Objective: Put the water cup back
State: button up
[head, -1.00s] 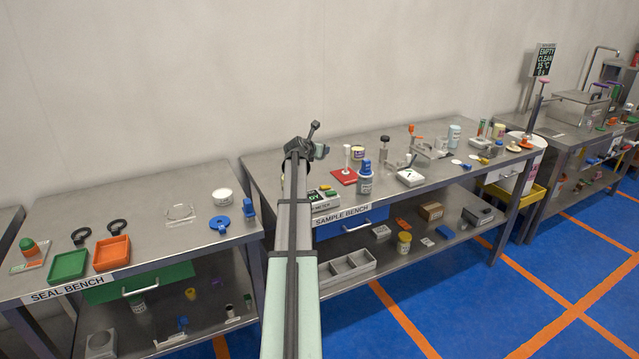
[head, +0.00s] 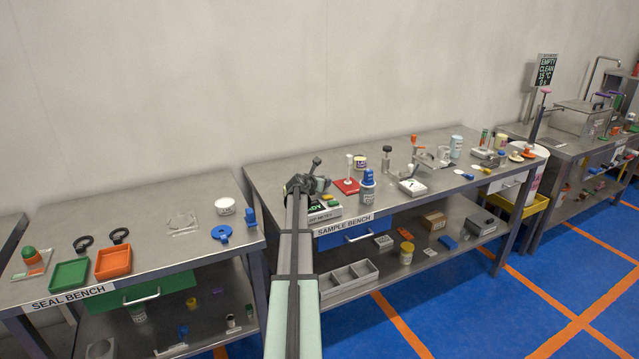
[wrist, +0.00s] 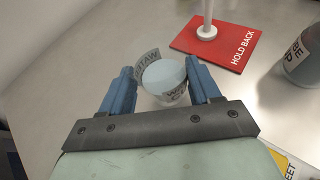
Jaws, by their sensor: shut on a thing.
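The water cup (wrist: 163,76) is a small clear cup with a dark lettered label and pale contents. In the wrist view it sits between the two blue fingers of my gripper (wrist: 158,70), which is shut on it. In the head view my gripper (head: 312,183) is over the left part of the sample bench (head: 285,172), and the arm hides the cup there. Whether the cup's base touches the bench top is not clear.
A red HOLD BACK card (wrist: 225,46) with a white post (wrist: 207,16) lies just beyond the cup to the right. A blue-capped jar (head: 368,184) stands right of the card. A meter (head: 325,212) sits at the front edge. Bare metal shows left of the cup.

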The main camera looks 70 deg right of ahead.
jog(key=shift+f, duration=0.3)
jog(key=o, duration=1)
jog(key=shift+c, duration=0.2)
jog(key=shift+r, duration=0.1)
jog(key=shift+r, duration=0.1)
jog(key=v, duration=1.2)
